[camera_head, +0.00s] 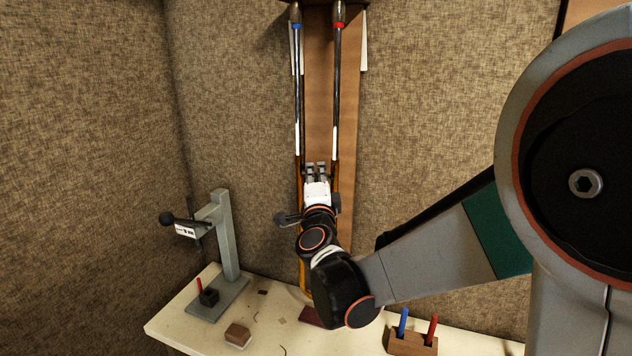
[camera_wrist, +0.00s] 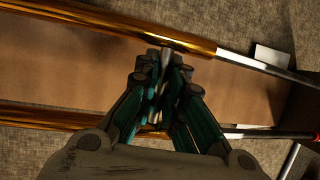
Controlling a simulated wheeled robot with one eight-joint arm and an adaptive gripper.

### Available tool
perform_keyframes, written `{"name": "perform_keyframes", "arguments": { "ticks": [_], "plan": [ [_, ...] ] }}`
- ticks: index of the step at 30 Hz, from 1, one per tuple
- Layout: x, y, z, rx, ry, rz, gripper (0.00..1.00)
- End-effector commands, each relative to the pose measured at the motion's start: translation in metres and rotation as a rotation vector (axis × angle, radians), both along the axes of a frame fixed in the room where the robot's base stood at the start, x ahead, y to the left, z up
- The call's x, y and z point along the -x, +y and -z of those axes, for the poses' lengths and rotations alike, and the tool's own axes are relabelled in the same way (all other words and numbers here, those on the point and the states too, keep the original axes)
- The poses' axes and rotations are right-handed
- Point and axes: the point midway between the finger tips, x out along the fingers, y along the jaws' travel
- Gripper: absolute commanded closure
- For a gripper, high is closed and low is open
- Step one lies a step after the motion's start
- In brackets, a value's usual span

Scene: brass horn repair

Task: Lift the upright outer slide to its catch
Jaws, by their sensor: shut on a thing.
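The outer slide (camera_head: 301,255) hangs upright against a brown wooden board, its gold tubes also crossing the wrist view (camera_wrist: 125,27). Its lower end goes behind my arm. Silver inner tubes (camera_head: 297,90) run up from it, with a blue band on the left one and a red band on the right. My gripper (camera_head: 317,170) is between the two gold tubes near their upper ends. In the wrist view its fingers (camera_wrist: 163,75) are closed around a silver crossbar between the tubes; the fingers partly hide it. I cannot make out the catch clearly.
A cream bench (camera_head: 270,330) lies below. On it stand a grey post stand (camera_head: 224,240) at left, a small brown block (camera_head: 238,334) and a wooden holder (camera_head: 412,342) with a blue and a red stick. My arm covers the right side.

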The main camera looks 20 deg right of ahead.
Motion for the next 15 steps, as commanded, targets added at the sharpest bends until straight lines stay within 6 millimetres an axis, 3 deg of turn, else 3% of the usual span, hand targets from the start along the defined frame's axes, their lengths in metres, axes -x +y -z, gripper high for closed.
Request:
{"name": "perform_keyframes", "arguments": {
  "ticks": [1,15],
  "plan": [
    [0.0,0.0,-0.025,0.0,0.0,0.0,1.0],
    [0.001,0.0,-0.18,0.0,-0.001,0.0,1.0]
  ]
}}
